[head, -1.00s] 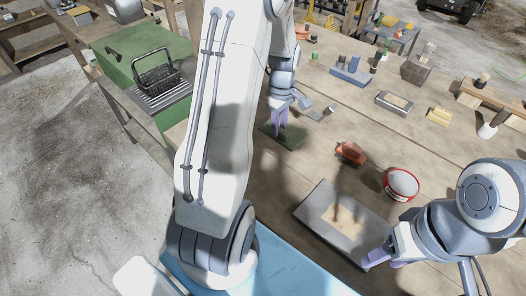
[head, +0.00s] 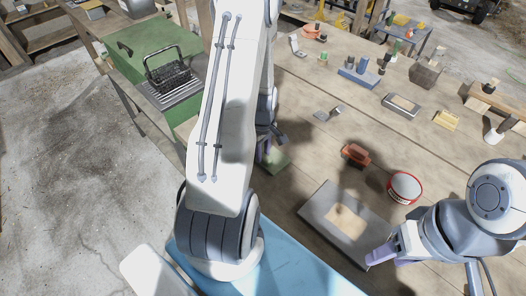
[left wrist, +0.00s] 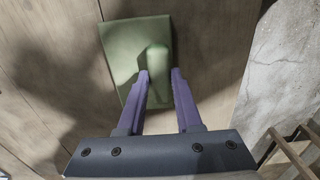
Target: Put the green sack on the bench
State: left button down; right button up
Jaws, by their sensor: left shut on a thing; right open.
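The green sack (head: 279,161) shows as a flat green rectangle near the left edge of the wooden bench (head: 325,85), partly hidden by my left arm in the head view. In the left wrist view the sack (left wrist: 125,42) has a raised rounded ridge. My left gripper (head: 263,152) is shut on this ridge, and its purple fingers (left wrist: 159,82) stand on either side of it. I cannot tell whether the sack touches the bench top. My right gripper (head: 380,257) is open and empty, over the front edge of a grey tray.
The grey tray (head: 322,205), an orange block (head: 355,154) and a red-and-white tin (head: 404,187) lie on the near bench. A metal tool (head: 329,113) lies beyond the sack. A green cabinet with a black basket (head: 170,75) stands left. Bare bench shows around the metal tool.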

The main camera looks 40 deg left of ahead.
pick_arm(q)
jog(key=shift+f, duration=0.15)
jog(key=c, duration=0.6)
grip_release()
